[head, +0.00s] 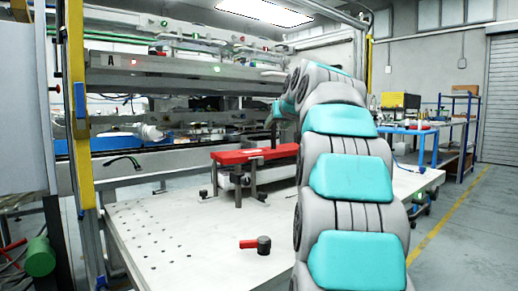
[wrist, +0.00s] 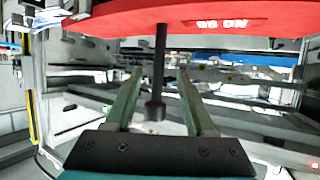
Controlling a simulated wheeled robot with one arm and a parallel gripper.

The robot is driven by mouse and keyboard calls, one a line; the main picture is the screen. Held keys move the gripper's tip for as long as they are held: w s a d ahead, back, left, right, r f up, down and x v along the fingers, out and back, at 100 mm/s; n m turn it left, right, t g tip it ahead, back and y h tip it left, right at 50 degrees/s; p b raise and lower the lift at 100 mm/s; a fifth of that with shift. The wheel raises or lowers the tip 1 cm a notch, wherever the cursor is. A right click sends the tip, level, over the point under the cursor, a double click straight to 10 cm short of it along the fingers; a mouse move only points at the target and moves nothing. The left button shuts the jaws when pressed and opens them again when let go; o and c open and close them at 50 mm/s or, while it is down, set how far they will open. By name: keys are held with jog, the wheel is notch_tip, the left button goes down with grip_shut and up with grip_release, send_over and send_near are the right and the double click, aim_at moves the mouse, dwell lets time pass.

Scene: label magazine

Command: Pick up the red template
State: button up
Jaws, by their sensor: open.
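The red template (head: 235,156) is a flat red plate raised on supports above the white table, left of my arm in the head view. A dark post (wrist: 159,60) with a thicker end runs from the plate between my fingers in the picture. My gripper (wrist: 160,75) is open, its two green fingers on either side of the post with gaps showing. I cannot tell the post's exact depth between them. My arm hides the template's right end in the head view.
A large machine frame with a yellow post (head: 78,110) rises behind and left. A blue workbench (head: 420,130) stands back right. The table's left front is clear.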

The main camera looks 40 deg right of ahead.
aim_at(275, 130)
jog(key=shift+w+d+f, duration=0.15)
jog(key=shift+w+d, duration=0.05)
jog(key=shift+w, duration=0.5)
jog(key=shift+f+x, duration=0.2)
jog(key=shift+x, duration=2.5)
jog(key=shift+w+d+f, duration=0.2)
jog(key=shift+w+d, duration=0.15)
jog(key=shift+w, duration=0.05)
grip_shut()
